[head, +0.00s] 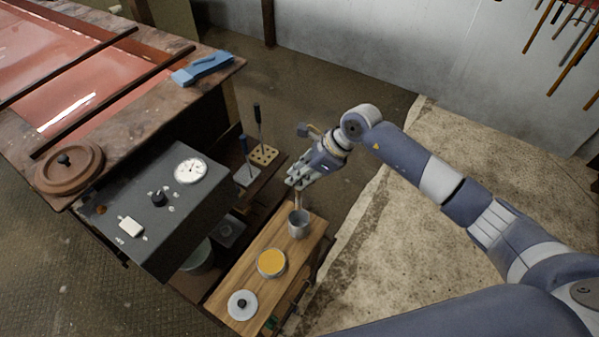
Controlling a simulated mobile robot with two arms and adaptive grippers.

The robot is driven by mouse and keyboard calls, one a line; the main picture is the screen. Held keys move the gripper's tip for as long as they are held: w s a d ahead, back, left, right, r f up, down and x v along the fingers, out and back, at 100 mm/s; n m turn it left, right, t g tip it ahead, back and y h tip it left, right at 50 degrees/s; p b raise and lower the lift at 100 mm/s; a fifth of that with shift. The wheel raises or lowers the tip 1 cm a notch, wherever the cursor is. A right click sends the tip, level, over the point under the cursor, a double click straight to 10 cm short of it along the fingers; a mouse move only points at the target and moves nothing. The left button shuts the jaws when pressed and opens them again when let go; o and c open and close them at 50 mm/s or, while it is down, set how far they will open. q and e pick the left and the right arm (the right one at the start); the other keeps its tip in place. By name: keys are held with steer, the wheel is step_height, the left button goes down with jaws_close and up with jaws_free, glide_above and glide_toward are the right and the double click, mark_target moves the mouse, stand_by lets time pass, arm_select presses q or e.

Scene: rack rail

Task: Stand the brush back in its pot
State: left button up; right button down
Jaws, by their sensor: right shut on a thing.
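The pot (299,226) is a small grey metal cup standing upright near the far end of a narrow wooden shelf top. My right gripper (299,182) is directly above the pot, shut on the brush (299,200). A short, light brown length of the brush shows below the fingers, pointing down at the pot's mouth. Its upper part is hidden by the gripper. I cannot tell whether the lower end is inside the rim or just above it. My left gripper is not in view.
The wooden top (290,253) also holds a tin with yellow contents (271,263) and a round lid with a dark knob (242,305). A grey control box with a dial (190,170) stands left. A holed block (264,155) with upright tools is behind.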

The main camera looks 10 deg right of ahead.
mark_target(300, 198)
steer(key=shift+f+b, duration=1.15)
steer(key=shift+f, duration=1.1)
step_height(300, 198, down, 6)
steer(key=b, duration=0.5)
steer(key=shift+b, duration=0.4)
steer(key=c, duration=1.5)
jaws_free()
steer(key=shift+d+r, duration=0.1)
steer(key=v, duration=1.1)
steer(key=shift+d+r, duration=0.15)
steer(key=shift+r, duration=0.15)
